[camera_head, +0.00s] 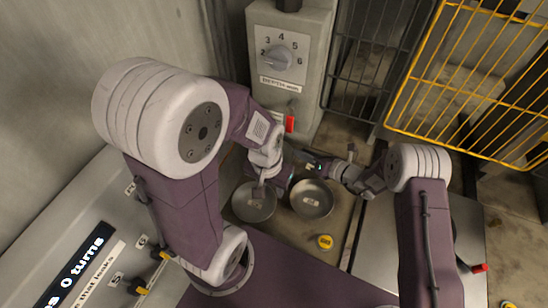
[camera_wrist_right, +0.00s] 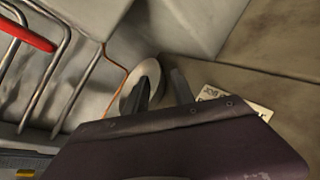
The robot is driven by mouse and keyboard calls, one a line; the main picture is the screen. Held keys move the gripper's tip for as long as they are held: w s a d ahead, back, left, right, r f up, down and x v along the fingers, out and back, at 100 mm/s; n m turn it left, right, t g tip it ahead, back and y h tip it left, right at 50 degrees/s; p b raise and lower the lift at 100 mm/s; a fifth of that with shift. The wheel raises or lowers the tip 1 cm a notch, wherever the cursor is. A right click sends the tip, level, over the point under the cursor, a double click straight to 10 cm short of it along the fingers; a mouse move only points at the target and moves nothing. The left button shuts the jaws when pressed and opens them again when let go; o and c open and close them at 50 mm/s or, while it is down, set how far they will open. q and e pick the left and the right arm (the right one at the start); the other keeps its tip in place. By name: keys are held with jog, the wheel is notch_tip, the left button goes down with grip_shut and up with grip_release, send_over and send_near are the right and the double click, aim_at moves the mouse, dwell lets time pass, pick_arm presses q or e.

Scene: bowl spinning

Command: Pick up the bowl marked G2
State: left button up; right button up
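Two round grey metal bowls lie side by side on the tan surface in the head view: a left bowl (camera_head: 254,212) and a right bowl (camera_head: 316,205). Each has a small pale tag inside, too small to read, so I cannot tell which is G2. My left gripper (camera_head: 268,186) is over the upper right part of the left bowl and hides some of it; its fingers are not clear. My right gripper (camera_head: 312,167) is just above the right bowl's far edge. In the right wrist view its two dark fingers (camera_wrist_right: 162,88) are apart with nothing held between them.
A grey box with a numbered dial (camera_head: 279,58) stands behind the bowls. A yellow wire grid (camera_head: 475,70) is at upper right. A yellow round object (camera_head: 325,241) lies in front of the right bowl. The right wrist view shows a pale disc (camera_wrist_right: 150,72) behind one finger and metal rods (camera_wrist_right: 80,85).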

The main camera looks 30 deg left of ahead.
aim_at(291, 149)
jog(key=p+x, duration=0.1)
jog(key=x, duration=0.4)
jog(key=shift+s, duration=0.15)
grip_shut()
jog(key=shift+s, duration=0.1)
dwell(1.0)
